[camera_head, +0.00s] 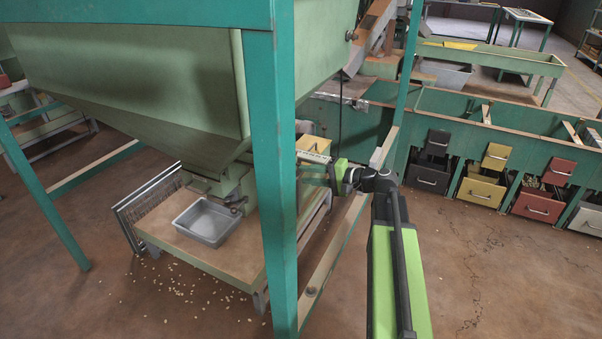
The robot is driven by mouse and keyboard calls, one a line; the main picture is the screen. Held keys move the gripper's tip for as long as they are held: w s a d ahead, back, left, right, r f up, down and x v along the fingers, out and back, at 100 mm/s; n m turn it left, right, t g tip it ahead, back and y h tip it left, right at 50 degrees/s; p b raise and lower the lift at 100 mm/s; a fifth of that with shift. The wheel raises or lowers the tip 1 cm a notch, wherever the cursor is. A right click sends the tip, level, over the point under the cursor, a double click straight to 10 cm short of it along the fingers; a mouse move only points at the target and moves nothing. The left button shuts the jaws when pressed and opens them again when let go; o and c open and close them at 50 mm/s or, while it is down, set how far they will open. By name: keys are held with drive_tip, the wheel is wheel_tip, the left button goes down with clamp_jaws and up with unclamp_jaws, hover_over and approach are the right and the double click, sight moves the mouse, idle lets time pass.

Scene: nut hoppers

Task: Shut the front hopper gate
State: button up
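The large green hopper (130,65) fills the upper left, and its sloped bottom narrows to a spout. The gate area (236,197) at the spout shows a small dark metal part at its lower end. I cannot tell from here how far the gate is open. A grey metal pan (207,222) sits below the spout on a low wooden stand (180,243) and looks empty. My gripper (312,170) is at the end of my green and black arm, right of the spout and pointing left. The teal post partly hides it, so its fingers cannot be read.
A wooden rail (343,240) runs beside my arm. Drawers (482,190) in several colours line a bench at right. Spilled nuts (185,285) lie on the floor by the stand. The right foreground floor is clear.

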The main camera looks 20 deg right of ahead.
drive_tip(key=p+v, duration=0.2)
drive_tip(key=v, duration=1.2)
